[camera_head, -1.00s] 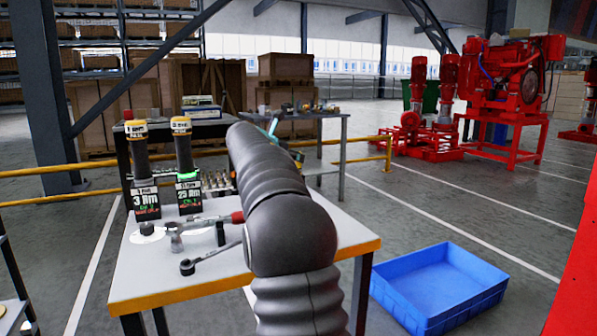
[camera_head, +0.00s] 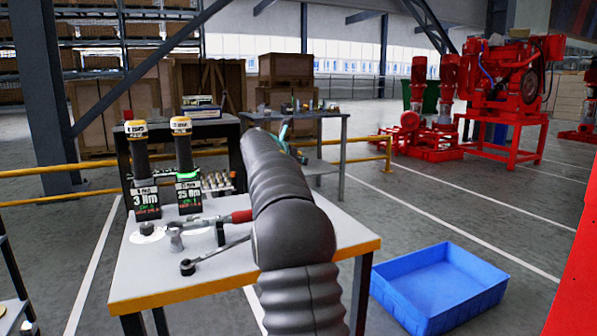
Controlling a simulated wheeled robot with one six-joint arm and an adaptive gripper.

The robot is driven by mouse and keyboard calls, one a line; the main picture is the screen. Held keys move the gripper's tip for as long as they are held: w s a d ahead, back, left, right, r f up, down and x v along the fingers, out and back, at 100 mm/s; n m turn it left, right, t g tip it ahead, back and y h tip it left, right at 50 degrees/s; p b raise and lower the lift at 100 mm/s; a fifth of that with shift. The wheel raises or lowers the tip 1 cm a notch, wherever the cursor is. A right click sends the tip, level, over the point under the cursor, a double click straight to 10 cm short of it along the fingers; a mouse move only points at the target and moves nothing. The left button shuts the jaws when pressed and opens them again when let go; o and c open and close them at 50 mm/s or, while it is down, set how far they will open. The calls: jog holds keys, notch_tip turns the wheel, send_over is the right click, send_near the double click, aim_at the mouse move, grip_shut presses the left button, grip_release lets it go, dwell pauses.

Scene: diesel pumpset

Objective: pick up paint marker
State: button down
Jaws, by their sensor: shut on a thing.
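My gripper (camera_head: 290,146) shows only in part past the far end of my dark ribbed arm, above the back right of the workbench (camera_head: 200,284). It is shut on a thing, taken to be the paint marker. Teal and dark parts show there, too small to tell the marker from the gripper. My arm hides the fingertips and part of the bench top.
Two torque drivers with yellow-banded tops stand behind label displays (camera_head: 146,200) on the bench. A blue crate (camera_head: 440,285) is on the floor at right. A second table (camera_head: 330,168) stands behind.

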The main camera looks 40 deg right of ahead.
notch_tip(320, 180, up, 10)
jog(key=p, duration=0.3)
dwell(0.3)
jog(key=c, duration=1.7)
grip_release()
grip_shut()
jog(key=shift+s, duration=0.1)
